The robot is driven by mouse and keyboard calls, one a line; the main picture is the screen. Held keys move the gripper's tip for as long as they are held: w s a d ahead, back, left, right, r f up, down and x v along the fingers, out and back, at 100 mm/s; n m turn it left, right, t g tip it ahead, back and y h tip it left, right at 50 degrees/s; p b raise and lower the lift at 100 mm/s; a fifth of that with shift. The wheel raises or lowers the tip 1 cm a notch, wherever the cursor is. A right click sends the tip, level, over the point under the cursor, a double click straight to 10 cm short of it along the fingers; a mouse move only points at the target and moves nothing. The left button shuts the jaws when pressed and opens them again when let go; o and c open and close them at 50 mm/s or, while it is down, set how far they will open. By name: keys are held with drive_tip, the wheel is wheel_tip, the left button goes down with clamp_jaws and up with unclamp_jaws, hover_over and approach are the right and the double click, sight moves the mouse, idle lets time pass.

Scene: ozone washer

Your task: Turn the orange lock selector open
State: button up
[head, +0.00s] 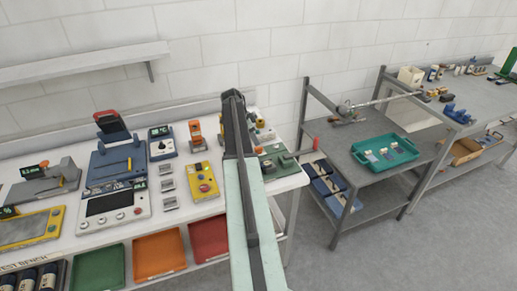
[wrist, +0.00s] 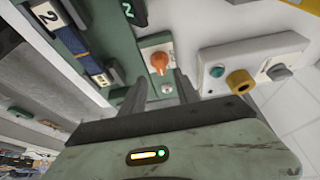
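The orange lock selector (wrist: 159,62) shows in the wrist view as a small knob on a pale plate, set on a green panel. My gripper (wrist: 156,84) is open, with its two dark fingers apart and pointing toward the knob. The knob appears just beyond the fingertips, roughly in line with the gap; I cannot tell whether anything touches. A small round silver part (wrist: 167,89) shows between the fingers, below the knob. In the head view my arm hides the selector and the fingertips.
Beside the selector are a green button (wrist: 217,71), a yellow ring-shaped knob (wrist: 239,82) and a grey selector (wrist: 277,72). The white bench (head: 148,219) carries several devices left of my arm. A cart with a teal tray (head: 402,148) stands to the right, with open floor in front.

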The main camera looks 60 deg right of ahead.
sight(259, 147)
drive_tip(key=b+x, duration=0.4)
drive_tip(key=x, duration=0.2)
drive_tip(key=shift+r, duration=0.2)
drive_tip(key=shift+c, duration=0.4)
